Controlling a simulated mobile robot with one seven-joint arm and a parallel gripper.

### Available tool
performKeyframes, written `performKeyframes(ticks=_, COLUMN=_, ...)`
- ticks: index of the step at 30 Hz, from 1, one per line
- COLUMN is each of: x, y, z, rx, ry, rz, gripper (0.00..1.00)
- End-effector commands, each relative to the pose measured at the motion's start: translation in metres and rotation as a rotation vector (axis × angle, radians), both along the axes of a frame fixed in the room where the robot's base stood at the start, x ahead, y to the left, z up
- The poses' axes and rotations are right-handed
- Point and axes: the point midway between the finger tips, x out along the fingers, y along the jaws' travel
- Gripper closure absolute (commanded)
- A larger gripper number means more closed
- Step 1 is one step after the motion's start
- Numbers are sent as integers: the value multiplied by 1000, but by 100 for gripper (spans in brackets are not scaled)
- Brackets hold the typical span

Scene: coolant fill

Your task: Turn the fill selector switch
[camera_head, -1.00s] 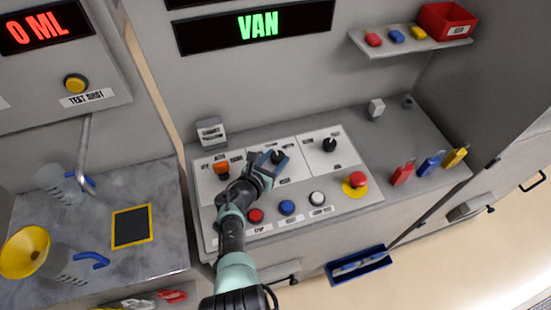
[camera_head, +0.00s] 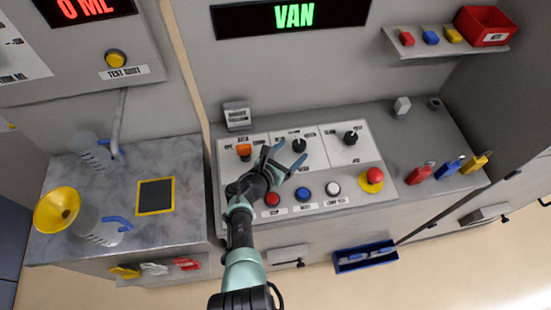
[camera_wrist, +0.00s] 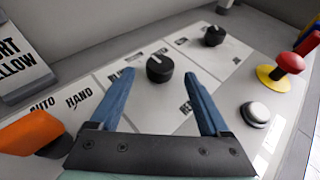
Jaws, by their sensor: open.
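Three selector switches sit on the sloped control panel (camera_head: 383,198): an orange one (camera_head: 243,151) at left, a black one (camera_head: 299,146) in the middle, and another black one (camera_head: 351,137) at right. I cannot read which label names the fill selector. My gripper (camera_head: 284,157) is open and empty over the panel, just in front of the middle black knob. In the wrist view this knob (camera_wrist: 159,68) shows between and beyond the blue fingertips, apart from them, with a pale mark on its top. The orange switch (camera_wrist: 30,132) is left of my gripper, beside AUTO and HAND labels.
Red (camera_head: 272,199), blue (camera_head: 303,194) and white (camera_head: 333,188) buttons line the panel's front. A red emergency stop (camera_head: 374,175) on yellow stands at right. A grey holder (camera_head: 237,114) stands behind the panel. A display (camera_head: 294,15) above reads VAN.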

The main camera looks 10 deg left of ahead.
Motion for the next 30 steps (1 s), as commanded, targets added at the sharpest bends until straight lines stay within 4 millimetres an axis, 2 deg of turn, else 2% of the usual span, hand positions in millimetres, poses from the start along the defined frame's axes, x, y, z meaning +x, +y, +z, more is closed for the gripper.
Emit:
performKeyframes(ticks=1, x=-10, y=5, z=11, rx=0, ry=2, rz=4, gripper=20)
performKeyframes(ticks=6, x=-39, y=20, z=22, rx=0, ry=3, rz=4, gripper=20)
performKeyframes(ticks=13, x=-65, y=33, z=31, rx=0, ry=2, rz=1, gripper=20)
performKeyframes(ticks=19, x=-75, y=38, z=35, rx=0, ry=1, rz=1, gripper=20)
performKeyframes(ticks=30, x=-75, y=38, z=35, rx=0, ry=2, rz=0, gripper=20)
